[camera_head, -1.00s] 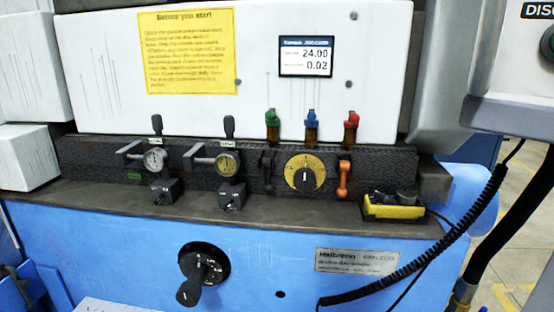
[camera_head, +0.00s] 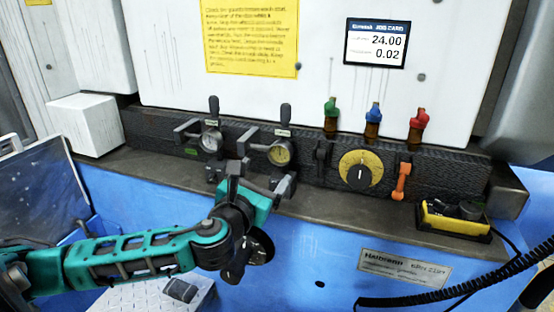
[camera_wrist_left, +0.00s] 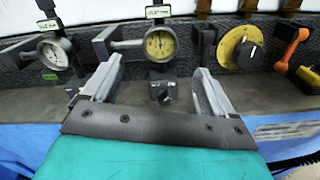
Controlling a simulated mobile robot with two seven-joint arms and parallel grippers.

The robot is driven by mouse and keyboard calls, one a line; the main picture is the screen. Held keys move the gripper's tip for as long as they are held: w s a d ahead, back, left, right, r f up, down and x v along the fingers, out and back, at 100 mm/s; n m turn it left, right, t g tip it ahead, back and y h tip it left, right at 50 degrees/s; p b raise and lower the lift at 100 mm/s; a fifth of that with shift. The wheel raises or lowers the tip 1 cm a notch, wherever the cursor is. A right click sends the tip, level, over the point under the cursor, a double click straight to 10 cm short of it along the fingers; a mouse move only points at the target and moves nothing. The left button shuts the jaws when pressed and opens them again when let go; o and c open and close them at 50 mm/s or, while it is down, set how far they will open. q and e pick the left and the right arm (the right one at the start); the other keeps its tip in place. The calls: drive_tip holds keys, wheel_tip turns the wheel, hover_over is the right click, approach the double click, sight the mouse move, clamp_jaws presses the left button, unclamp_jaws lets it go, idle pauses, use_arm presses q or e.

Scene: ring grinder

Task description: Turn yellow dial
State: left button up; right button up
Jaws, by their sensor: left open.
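The yellow dial (camera_head: 361,170) is a round yellow plate with a black knob in its middle, set on the dark textured panel of the machine. It also shows in the left wrist view (camera_wrist_left: 240,50), up and right of the fingers. My left gripper (camera_head: 262,182) is in front of the panel, left of the dial and apart from it. My right gripper is not in view.
Two lever gauges, one white-faced (camera_head: 211,140), sit left of the dial. An orange lever (camera_head: 402,180) is just right of it. Green, blue and red valves (camera_head: 373,122) stand above. A yellow-black box (camera_head: 455,219) with a coiled cable rests on the ledge (camera_head: 330,203).

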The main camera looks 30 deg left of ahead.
sight(279, 155)
use_arm(q)
drive_tip(key=x, duration=0.7)
drive_tip(key=shift+w, duration=0.2)
drive_tip(key=shift+c, duration=0.2)
drive_tip(key=c, duration=1)
drive_tip(key=shift+c, duration=0.2)
